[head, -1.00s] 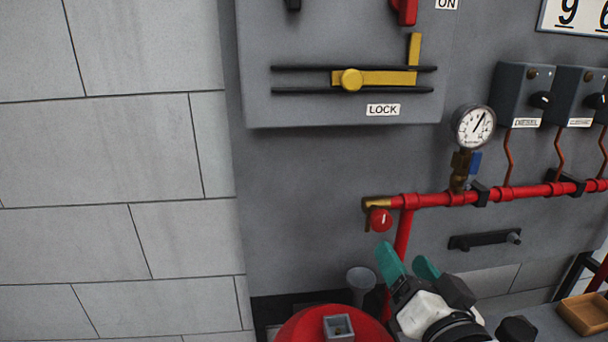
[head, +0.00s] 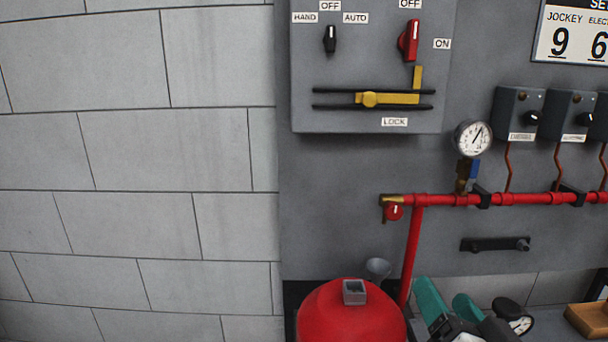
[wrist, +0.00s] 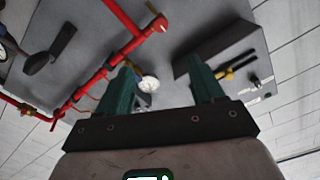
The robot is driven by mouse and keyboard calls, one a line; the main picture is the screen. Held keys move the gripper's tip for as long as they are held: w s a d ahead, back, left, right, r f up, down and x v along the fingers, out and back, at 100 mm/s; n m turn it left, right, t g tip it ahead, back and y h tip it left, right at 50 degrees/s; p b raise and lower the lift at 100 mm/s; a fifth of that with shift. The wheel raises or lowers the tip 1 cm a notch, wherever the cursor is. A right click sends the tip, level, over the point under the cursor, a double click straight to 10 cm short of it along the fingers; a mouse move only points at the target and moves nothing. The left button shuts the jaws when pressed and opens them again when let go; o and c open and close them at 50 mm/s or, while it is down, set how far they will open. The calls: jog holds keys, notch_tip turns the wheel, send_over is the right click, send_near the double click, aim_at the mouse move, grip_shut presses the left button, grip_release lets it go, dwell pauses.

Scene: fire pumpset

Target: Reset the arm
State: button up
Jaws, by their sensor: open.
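My gripper (head: 448,305) shows at the bottom of the head view, with two teal fingers spread apart. In the wrist view my gripper (wrist: 163,90) is open, with nothing between its fingers except the background panel. It is in front of the grey wall panel (head: 340,210), below the red pipe (head: 520,198) and right of the red tank (head: 350,315). I see no contact between the fingers and anything around them, though the lower part of my gripper is cut off by the frame edge.
A grey control box (head: 365,120) carries a yellow sliding bolt (head: 390,98), a black knob (head: 330,39) and a red switch (head: 408,42). A pressure gauge (head: 473,138) stands on the pipe. A brown tray (head: 588,320) is at lower right. The block wall (head: 130,150) at left is bare.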

jog(key=s+d+f+n+g, duration=0.1)
jog(key=s+d+f+g, duration=0.15)
jog(key=f, duration=0.55)
jog(key=s+d+f+n+g+h, duration=0.1)
jog(key=s+d+f+g, duration=0.1)
jog(key=s+f+g, duration=0.35)
jog(key=s+d+f+n+g, duration=0.1)
jog(key=s+d+f, duration=0.15)
jog(key=f, duration=0.65)
jog(key=s+f+n+g, duration=0.1)
jog(key=s+f+g, duration=0.3)
jog(key=s+f, duration=0.2)
jog(key=s+f+n+g+p, duration=0.1)
jog(key=s+f+g, duration=0.3)
jog(key=s, duration=0.7)
notch_tip(320, 180, down, 2)
jog(key=shift+d+f+y, duration=0.1)
jog(key=shift+d+y, duration=0.3)
jog(key=shift+d, duration=0.05)
